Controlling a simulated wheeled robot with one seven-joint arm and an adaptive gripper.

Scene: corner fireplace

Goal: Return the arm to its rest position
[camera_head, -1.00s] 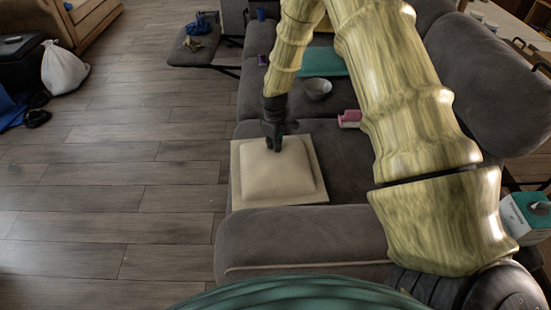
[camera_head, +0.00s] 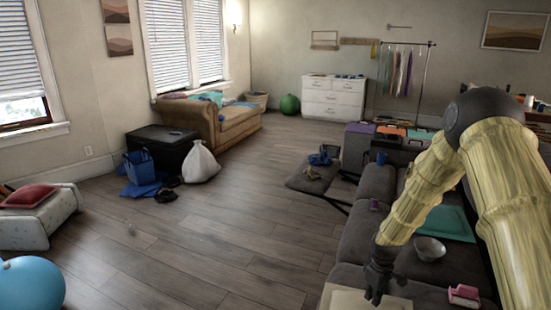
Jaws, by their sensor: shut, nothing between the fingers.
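My gripper (camera_head: 374,296) is at the lower right of the head view, at the end of my yellowish arm, which bends down from an elbow at the upper right. It points down over a pale square cushion-like piece (camera_head: 345,300) at the near end of the grey sofa. The fingers are small and dark, close together, with nothing seen in them. Whether they touch the pale piece cannot be told. The lower part of the pale piece is cut off by the frame.
The grey sofa (camera_head: 352,240) holds a grey bowl (camera_head: 430,248), a teal mat (camera_head: 447,223) and a pink item (camera_head: 464,295). A footrest (camera_head: 314,178) stands beyond. Wooden floor (camera_head: 210,240) is open to the left. A blue ball (camera_head: 32,284) lies at lower left.

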